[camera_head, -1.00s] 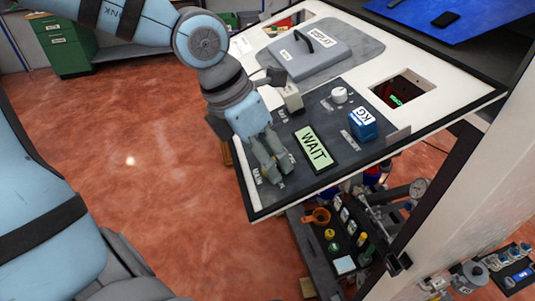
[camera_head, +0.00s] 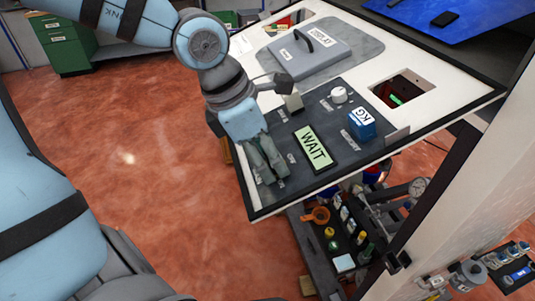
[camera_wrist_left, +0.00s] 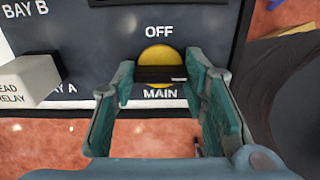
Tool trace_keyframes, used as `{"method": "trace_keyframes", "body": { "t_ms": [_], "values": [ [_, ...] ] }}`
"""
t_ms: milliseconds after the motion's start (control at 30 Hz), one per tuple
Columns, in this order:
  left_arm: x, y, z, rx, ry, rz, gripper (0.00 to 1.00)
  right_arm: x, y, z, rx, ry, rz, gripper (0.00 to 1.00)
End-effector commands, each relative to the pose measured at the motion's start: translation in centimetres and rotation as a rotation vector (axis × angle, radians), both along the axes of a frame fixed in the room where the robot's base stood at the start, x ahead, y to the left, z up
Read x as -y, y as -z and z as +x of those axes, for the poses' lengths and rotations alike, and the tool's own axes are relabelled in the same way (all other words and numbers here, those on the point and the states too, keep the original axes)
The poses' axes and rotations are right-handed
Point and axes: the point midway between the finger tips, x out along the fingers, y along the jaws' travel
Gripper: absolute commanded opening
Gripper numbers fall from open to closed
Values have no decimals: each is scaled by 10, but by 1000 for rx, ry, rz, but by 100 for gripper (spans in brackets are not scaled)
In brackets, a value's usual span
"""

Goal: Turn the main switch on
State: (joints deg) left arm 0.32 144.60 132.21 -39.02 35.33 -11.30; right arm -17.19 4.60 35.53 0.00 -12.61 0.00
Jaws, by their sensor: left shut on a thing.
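The main switch (camera_wrist_left: 161,56) shows in the left wrist view as a yellow disc with a dark horizontal bar across its lower part. "OFF" is printed above it and "MAIN" below it. My left gripper (camera_wrist_left: 162,78) has its teal fingers on either side of the dark bar and is shut on the switch. In the head view my left gripper (camera_head: 270,176) reaches down to the near left corner of the dark control panel (camera_head: 287,120). There the fingers hide the switch. My right gripper is in neither view.
A lit "WAIT" display (camera_head: 314,148), a blue "KG" block (camera_head: 362,123) and a white knob (camera_head: 339,95) sit close by on the panel. A pale relay block (camera_wrist_left: 28,78) stands left of the gripper. A grey lidded hatch (camera_head: 308,54) lies farther back.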

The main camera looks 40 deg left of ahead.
Motion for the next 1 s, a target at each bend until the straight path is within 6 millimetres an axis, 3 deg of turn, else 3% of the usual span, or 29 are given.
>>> {"method": "trace_keyframes", "body": {
  "t_ms": [67,100,200,567,1000],
  "values": [
    [0,-1,1,4,1,0,12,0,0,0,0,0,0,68],
    [0,-1,1,4,0,0,46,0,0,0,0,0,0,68],
    [0,-1,1,3,0,1,60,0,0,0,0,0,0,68],
    [-1,-6,-1,3,-3,-1,60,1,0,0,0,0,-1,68],
    [-24,-102,-33,5,-2,0,60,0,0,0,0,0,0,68]
  ]
}}
